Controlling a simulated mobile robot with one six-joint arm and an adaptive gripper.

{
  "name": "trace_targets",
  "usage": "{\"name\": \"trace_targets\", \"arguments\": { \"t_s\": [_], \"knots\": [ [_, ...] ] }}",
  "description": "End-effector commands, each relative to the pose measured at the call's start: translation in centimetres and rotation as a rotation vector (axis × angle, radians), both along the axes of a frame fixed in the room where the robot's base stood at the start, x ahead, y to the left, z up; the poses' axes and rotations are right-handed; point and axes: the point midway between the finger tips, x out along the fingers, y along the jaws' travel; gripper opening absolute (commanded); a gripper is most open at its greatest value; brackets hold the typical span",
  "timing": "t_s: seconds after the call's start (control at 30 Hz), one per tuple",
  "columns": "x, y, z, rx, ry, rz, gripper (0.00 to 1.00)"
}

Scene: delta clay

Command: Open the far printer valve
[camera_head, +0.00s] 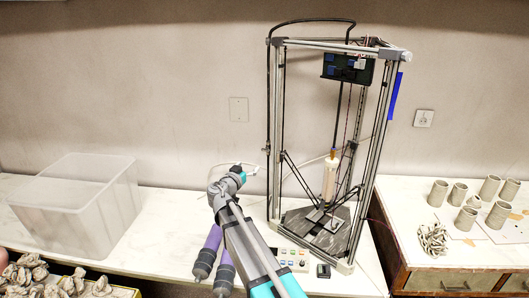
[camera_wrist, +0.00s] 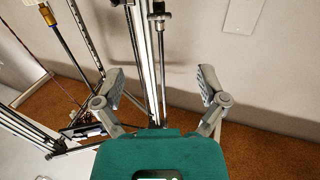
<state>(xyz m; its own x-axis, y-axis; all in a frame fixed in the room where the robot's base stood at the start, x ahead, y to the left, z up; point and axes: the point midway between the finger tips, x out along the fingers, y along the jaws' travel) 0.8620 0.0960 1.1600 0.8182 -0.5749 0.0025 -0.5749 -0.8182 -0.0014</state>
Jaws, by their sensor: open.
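The delta clay printer (camera_head: 375,150) stands on the white counter. A small fitting that looks like the valve (camera_head: 265,149) sits on the dark pipe along the printer's left post. In the wrist view the fitting (camera_wrist: 160,18) is at the top, on a thin rod beside the metal post. My gripper (camera_wrist: 160,88) is open, with its two fingers spread on either side of the post and rod and nothing clearly held between them. In the head view my gripper (camera_head: 248,169) is just left of and below the fitting. The valve's handle position is too small to tell.
A clear plastic bin (camera_head: 80,205) stands on the counter at left. Two purple cylinders (camera_head: 212,250) lie beside my arm. A control box (camera_head: 290,259) is at the printer's front. Several clay cups (camera_head: 458,193) stand on the right cabinet. The wall is close behind the printer.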

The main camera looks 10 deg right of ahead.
Motion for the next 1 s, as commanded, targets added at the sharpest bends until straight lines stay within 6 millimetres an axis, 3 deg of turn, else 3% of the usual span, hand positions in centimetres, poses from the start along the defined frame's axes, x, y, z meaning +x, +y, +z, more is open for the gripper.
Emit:
{"name": "trace_targets", "arguments": {
  "t_s": [0.47, 1.0],
  "knots": [
    [0.6, -0.4, 0.0, 0.000, 0.002, -0.001, 0.91],
    [6.4, -4.3, -0.1, 0.000, 0.004, -0.002, 0.91]
  ]
}}
